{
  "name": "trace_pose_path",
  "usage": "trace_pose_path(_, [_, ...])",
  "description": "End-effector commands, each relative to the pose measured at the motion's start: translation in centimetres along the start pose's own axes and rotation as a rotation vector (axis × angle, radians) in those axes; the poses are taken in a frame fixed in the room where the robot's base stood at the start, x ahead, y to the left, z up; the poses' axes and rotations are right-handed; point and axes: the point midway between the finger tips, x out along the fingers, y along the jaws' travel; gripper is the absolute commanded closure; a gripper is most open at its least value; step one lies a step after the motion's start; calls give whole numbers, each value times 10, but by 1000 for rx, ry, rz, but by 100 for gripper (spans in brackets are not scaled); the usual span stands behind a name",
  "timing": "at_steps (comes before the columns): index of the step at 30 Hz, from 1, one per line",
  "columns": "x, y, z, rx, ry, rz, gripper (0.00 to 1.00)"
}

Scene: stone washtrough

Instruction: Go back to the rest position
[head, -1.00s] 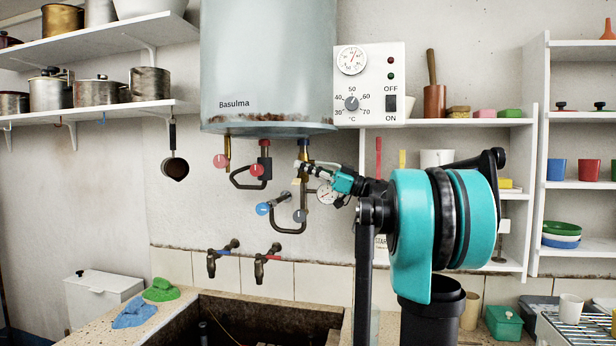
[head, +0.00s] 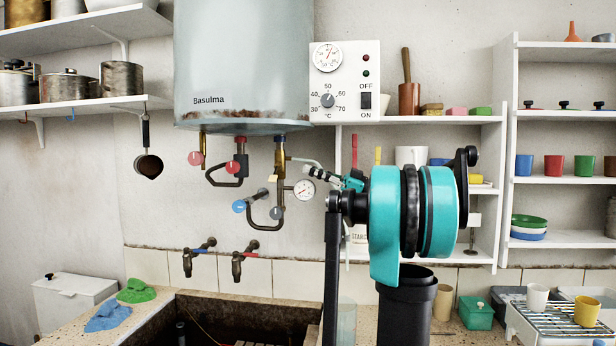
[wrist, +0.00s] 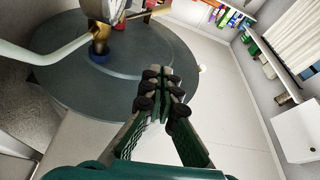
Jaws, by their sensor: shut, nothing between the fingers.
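My gripper (wrist: 161,82) is shut and empty, its dark fingertips together in the wrist view. In the head view it (head: 309,172) is small, held up in front of the wall just right of the pipes under the boiler, above and right of the round gauge (head: 304,190). I cannot tell whether it touches the pipes. My teal arm fills the middle right and hides part of the shelves and wall. The grey boiler (head: 243,65) hangs above; its round underside (wrist: 60,88) lies behind my fingers in the wrist view.
The control box (head: 344,82) sits right of the boiler. Valves with red and blue knobs (head: 239,206) hang under it, with two taps (head: 237,265) over the stone trough (head: 240,302). Shelves (head: 560,115) stand at right; a pan (head: 148,165) hangs at left.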

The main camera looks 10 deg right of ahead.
Motion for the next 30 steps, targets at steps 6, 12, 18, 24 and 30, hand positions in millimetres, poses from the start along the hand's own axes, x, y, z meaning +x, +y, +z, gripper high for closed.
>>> trace_pose_path(6, [14, -2, 1, 1, 0, -1, 100])
trace_pose_path(12, [46, -8, 2, 1, 0, -4, 100])
trace_pose_path(18, [82, -13, 3, 2, 0, -4, 100])
trace_pose_path(24, [88, -7, -3, 173, -14, 58, 100])
trace_pose_path(30, [93, -1, -9, 356, -17, 123, 100])
